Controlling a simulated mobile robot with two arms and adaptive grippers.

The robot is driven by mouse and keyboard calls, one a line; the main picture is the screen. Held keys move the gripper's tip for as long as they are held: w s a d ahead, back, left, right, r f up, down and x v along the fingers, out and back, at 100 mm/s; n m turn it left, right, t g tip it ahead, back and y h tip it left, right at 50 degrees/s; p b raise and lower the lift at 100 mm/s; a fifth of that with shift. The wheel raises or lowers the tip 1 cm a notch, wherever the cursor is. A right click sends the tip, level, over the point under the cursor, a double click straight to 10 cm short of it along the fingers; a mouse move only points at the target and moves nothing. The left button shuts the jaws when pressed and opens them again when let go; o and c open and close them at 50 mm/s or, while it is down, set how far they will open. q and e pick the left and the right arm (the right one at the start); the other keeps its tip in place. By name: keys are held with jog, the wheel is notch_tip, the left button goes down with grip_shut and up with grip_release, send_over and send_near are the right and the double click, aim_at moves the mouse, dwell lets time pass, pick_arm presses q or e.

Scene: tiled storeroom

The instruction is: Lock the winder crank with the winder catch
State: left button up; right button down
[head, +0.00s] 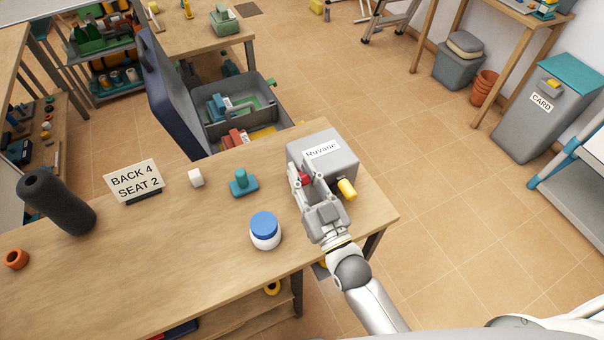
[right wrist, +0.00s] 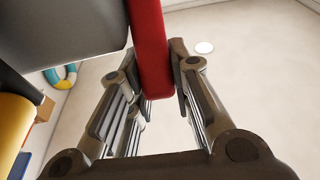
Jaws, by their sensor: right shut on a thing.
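The winder (head: 325,158) is a grey box labelled "Ruvane" near the right end of the wooden table. Its crank has a yellow grip (head: 347,190) at the box's right front; a yellow cylinder also shows at the left of the right wrist view (right wrist: 14,125). The red winder catch (head: 304,178) is at the front of the box. My right gripper (head: 308,188) is shut on the catch, and the red bar (right wrist: 149,45) lies between its fingers in the right wrist view. How the catch sits against the crank is hidden. My left gripper is not in view.
A dark cylinder (head: 55,203) is farther left. The table's front middle is clear.

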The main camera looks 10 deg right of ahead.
jog(key=c, duration=1.3)
grip_release()
jog(key=v, duration=1.2)
jog(key=shift+c, duration=0.3)
